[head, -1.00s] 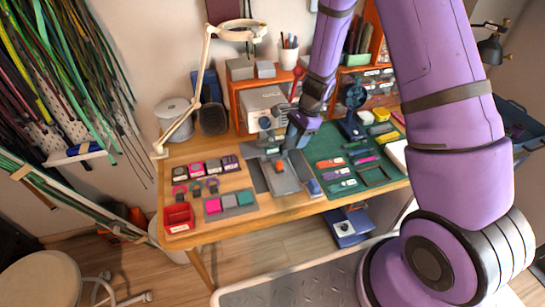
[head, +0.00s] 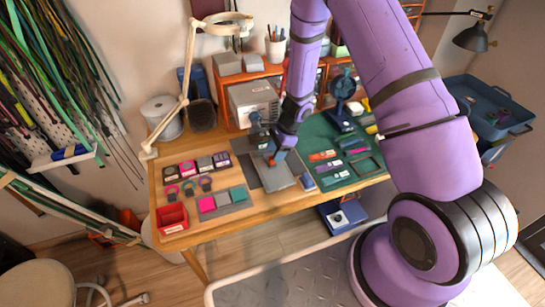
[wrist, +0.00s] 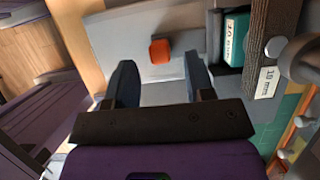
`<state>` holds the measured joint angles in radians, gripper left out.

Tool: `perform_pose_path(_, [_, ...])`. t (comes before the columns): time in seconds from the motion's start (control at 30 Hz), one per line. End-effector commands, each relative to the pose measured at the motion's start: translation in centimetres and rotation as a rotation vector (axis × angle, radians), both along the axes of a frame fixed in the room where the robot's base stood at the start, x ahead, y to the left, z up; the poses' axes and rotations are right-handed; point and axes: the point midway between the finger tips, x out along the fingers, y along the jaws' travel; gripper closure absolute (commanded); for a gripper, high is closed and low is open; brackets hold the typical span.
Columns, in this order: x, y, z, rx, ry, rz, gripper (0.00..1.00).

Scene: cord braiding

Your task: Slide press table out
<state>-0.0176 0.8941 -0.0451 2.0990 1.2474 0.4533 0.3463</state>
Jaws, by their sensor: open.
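The press table (head: 284,178) is a flat grey plate on a darker base, at the middle of the workbench in the head view. An orange knob (head: 271,160) stands on it. In the wrist view the pale grey plate (wrist: 190,28) lies ahead of the fingers and the orange knob (wrist: 160,51) sits between their lines, just beyond the tips. My gripper (wrist: 160,72) is open and empty, with a finger on each side and no visible contact with the knob. In the head view my gripper (head: 276,153) is over the plate's rear, partly hiding the press.
A green mat (head: 335,135) with tools lies right of the plate. Small dies, coloured pads and a red bin (head: 172,218) are on the left. A white box (head: 253,103) stands behind. A teal labelled block (wrist: 235,38) is close to the right finger.

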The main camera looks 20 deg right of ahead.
Motion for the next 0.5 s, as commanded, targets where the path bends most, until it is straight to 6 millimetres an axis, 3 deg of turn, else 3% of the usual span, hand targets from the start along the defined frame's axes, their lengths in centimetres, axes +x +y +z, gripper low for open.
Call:
perform_pose_path(0.2, [0.0,0.8,-2.0,0.000,0.000,0.001,0.51])
perform_pose_path(0.5, [0.0,1.2,-2.8,0.000,-0.001,0.002,0.51])
